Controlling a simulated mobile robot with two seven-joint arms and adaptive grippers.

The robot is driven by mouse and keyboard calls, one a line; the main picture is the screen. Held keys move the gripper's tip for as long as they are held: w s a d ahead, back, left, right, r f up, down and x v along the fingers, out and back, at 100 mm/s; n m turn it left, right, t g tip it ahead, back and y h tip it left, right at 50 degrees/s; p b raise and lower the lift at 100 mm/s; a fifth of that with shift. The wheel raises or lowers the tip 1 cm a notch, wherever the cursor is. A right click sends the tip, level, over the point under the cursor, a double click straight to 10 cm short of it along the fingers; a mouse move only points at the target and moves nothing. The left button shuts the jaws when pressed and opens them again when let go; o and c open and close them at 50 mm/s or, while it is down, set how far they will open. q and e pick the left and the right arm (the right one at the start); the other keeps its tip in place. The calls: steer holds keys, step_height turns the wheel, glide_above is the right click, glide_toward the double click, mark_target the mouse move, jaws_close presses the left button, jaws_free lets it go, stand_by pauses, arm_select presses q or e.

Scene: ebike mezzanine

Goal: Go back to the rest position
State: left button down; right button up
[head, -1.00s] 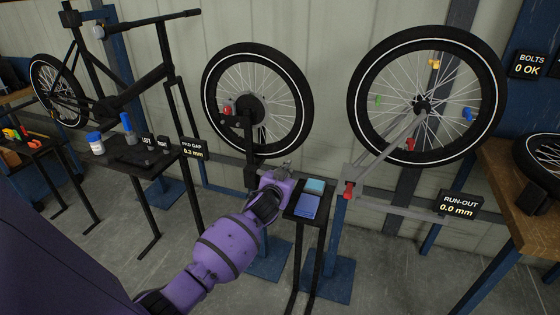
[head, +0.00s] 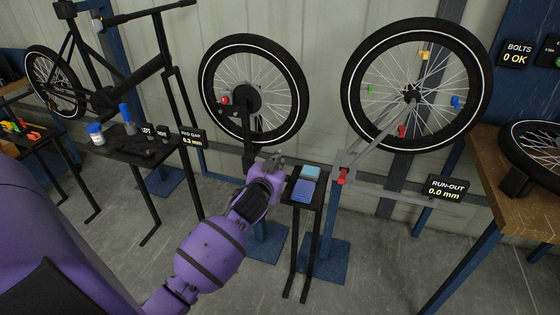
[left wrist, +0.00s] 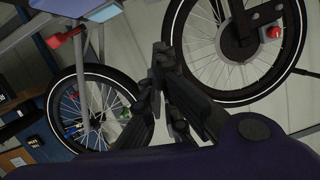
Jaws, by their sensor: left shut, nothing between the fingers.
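My left gripper (head: 270,160) is at the end of my purple arm, in the middle of the head view. It is just left of the small black stand (head: 318,190) and below the middle wheel (head: 254,90). In the left wrist view the gripper (left wrist: 158,52) has its dark fingers together, with nothing seen between them. It is apart from the two wheels behind it. My right gripper is in neither view.
A light blue block (head: 310,172) and a blue block (head: 303,190) lie on the small stand. A right wheel (head: 417,85) hangs on a grey arm with a red clamp (head: 342,177). A black table (head: 140,148) holds bottles at left; a wooden bench (head: 500,185) stands at right.

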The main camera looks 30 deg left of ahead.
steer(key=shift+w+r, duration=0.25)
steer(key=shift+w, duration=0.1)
arm_select(q)
steer(key=s+d+f+m+g+h, duration=0.1)
steer(key=s+d+f+m+h, duration=0.25)
steer(key=s+d+f, duration=0.95)
steer(key=s+d+f+g, duration=0.1)
steer(key=s+f, duration=0.3)
steer(key=s, duration=0.5)
steer(key=s+d+f+n+g+p, duration=0.1)
steer(key=s+f, duration=0.3)
steer(key=s, duration=0.6)
steer(key=s+d+f+n+g+h, duration=0.1)
steer(key=s+d+f+g, duration=0.2)
steer(key=s, duration=0.7)
steer(key=shift+s+d+f, duration=0.15)
steer(key=shift+d+f, duration=0.2)
steer(key=shift+f, duration=0.4)
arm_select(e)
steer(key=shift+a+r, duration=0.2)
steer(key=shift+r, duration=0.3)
